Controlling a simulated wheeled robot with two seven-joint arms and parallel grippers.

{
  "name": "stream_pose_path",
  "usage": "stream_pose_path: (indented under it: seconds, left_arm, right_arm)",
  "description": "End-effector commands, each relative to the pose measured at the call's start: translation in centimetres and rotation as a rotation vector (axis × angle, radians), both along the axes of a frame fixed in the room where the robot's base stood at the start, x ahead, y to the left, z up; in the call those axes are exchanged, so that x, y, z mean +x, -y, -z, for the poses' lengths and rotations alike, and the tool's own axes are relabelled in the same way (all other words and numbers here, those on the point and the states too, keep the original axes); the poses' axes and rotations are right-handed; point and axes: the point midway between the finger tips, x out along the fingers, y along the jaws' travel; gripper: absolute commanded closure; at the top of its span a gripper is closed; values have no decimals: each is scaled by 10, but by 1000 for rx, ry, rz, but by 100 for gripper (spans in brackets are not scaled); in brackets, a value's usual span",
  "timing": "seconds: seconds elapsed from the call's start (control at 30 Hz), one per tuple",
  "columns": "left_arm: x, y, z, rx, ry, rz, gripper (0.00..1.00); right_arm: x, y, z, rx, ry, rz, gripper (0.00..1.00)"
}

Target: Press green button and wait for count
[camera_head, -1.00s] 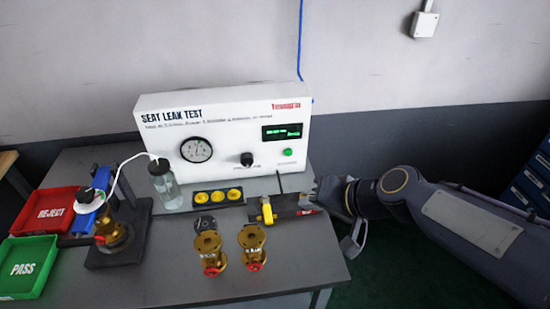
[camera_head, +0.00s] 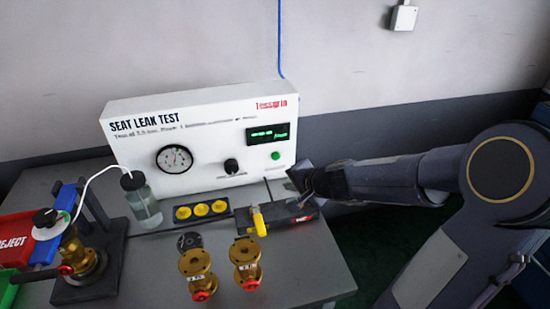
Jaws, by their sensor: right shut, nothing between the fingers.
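The white seat leak test box (camera_head: 205,140) stands at the back of the table. Its small green button (camera_head: 276,156) is at the lower right of the front panel, below a dark display (camera_head: 268,134) with green characters too small to read. My right gripper (camera_head: 296,180) is shut and empty, just right of and below the button and apart from it in the picture. It is near the panel's lower right corner, above the end of a dark tool block (camera_head: 277,217) with a yellow part. My left gripper is not in view.
Brass valves (camera_head: 198,272) and (camera_head: 245,262) stand at the table front. A clear bottle (camera_head: 142,203) with a white tube stands left, beside a clamp fixture (camera_head: 92,262) holding another valve. A red reject tray (camera_head: 15,236) is far left.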

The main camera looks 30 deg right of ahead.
Motion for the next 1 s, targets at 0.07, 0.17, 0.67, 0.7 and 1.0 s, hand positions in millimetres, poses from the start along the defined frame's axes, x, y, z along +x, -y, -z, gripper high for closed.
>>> stream_pose_path:
  seconds: [0.07,0.17,0.67,0.7,1.0]
  left_arm:
    - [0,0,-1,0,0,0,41]
    - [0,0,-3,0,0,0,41]
    - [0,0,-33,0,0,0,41]
    - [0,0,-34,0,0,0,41]
    - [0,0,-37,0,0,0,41]
  right_arm:
    - [1,0,0,1,0,-1,100]
    - [6,1,-1,1,0,-1,100]
    - [69,16,-2,1,-1,-1,100]
    - [73,17,-2,1,-1,-1,100]
    - [86,20,0,0,0,-1,100]
